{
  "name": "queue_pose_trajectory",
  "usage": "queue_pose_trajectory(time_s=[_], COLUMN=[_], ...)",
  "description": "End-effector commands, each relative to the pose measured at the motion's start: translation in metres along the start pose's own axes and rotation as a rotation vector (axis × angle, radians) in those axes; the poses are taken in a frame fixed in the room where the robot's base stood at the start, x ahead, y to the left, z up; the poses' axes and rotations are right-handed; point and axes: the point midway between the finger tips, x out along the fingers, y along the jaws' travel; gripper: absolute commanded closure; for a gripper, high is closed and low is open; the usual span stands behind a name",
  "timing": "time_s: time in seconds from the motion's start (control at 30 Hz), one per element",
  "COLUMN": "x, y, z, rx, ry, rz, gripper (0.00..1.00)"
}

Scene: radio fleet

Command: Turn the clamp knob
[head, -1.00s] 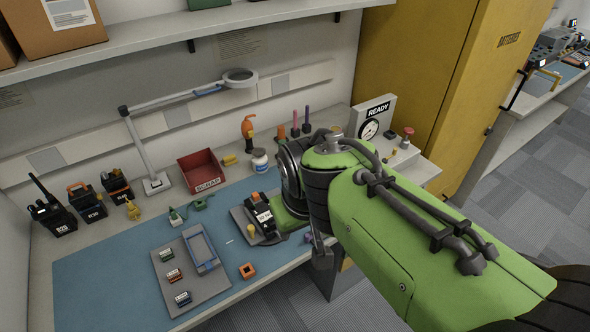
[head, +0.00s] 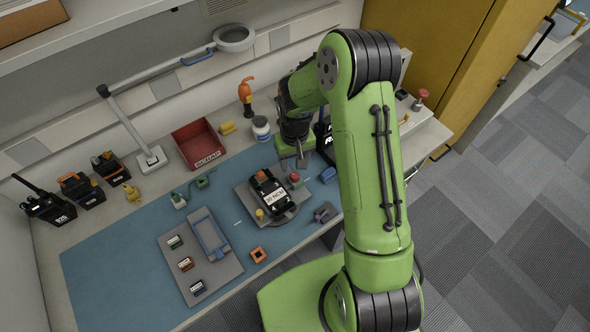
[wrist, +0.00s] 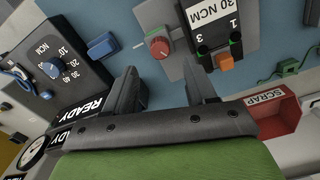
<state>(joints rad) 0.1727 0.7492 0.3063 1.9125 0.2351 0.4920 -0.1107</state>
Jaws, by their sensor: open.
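The red clamp knob (head: 295,178) stands at the upper right corner of the grey fixture plate (head: 243,194). In the wrist view the red knob (wrist: 159,48) lies ahead of the fingertips, apart from both. A black radio module marked 30 NCM (head: 272,192) sits on the fixture; its label shows in the wrist view (wrist: 215,12). My gripper (wrist: 164,88) is open, with two dark fingers and nothing between them. In the head view it hangs over the back of the mat, behind the knob; its fingertips are not clear there.
A black box with an NCM dial (wrist: 60,68) is left in the wrist view. A blue part (head: 327,175) lies beside the fixture. The red scrap bin (head: 198,143) stands behind. A grey tray (head: 200,258) with small modules lies at the front left.

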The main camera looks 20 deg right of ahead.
Motion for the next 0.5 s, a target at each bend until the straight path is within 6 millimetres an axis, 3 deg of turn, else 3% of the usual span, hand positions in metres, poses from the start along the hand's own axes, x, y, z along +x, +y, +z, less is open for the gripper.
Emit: queue_pose_trajectory(time_s=[0.1,0.2,0.5], x=[0.029,0.046,0.059], y=[-0.001,0.000,0.000], z=[0.001,0.001,0.000], rx=[0.000,0.000,0.000], ry=[-0.005,-0.003,0.001], rz=[-0.002,-0.002,0.000], gripper=[0.44,0.44,0.44])
